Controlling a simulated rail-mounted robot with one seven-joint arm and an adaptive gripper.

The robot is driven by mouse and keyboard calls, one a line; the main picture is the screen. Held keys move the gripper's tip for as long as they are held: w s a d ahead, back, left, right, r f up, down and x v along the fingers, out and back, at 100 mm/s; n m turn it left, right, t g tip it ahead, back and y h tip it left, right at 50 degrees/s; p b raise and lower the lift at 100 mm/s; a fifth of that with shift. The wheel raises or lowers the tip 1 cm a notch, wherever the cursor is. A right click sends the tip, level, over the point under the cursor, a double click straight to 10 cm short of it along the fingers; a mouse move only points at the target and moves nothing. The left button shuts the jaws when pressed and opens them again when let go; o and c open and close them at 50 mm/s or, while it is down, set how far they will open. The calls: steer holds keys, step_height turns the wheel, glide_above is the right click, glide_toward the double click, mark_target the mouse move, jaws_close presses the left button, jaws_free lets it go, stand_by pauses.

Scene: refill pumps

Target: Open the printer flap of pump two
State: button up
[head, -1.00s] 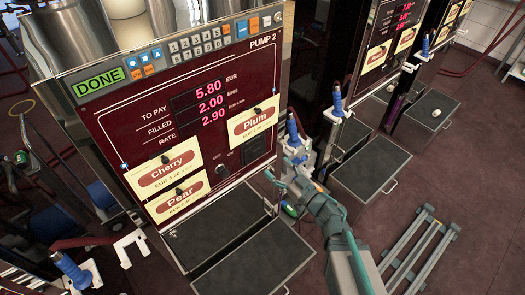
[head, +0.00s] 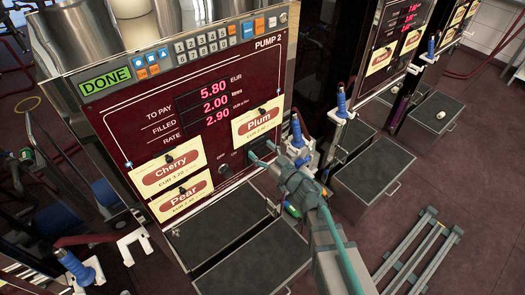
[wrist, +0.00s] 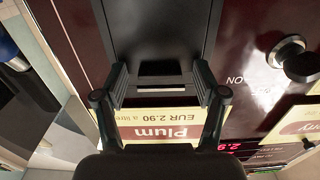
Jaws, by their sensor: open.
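Pump two (head: 130,125) is the dark red panel under the "PUMP 2" heading, with a lit DONE sign. Its black printer unit (head: 236,160) sits below the Plum label, partly hidden by my gripper in the head view. In the wrist view, turned upside down, the printer's black panel (wrist: 160,35) fills the top middle, with a pale slot (wrist: 161,87) near the Plum label. I cannot tell the flap's edges clearly. My gripper (head: 260,152) is open and empty in front of the printer. In the wrist view its two fingers (wrist: 160,74) stand either side of the slot.
A Plum label (head: 258,124) is just above the printer. A round knob (wrist: 292,55) is beside it. A blue-handled nozzle (head: 297,132) hangs close on the right of my gripper. Dark trays (head: 250,262) lie below. Floor at the lower right holds a metal rack (head: 420,245).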

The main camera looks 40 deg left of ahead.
jaws_close()
steer(key=shift+s+f+b, duration=0.1)
steer(key=shift+f+b, duration=0.05)
steer(key=shift+b, duration=0.35)
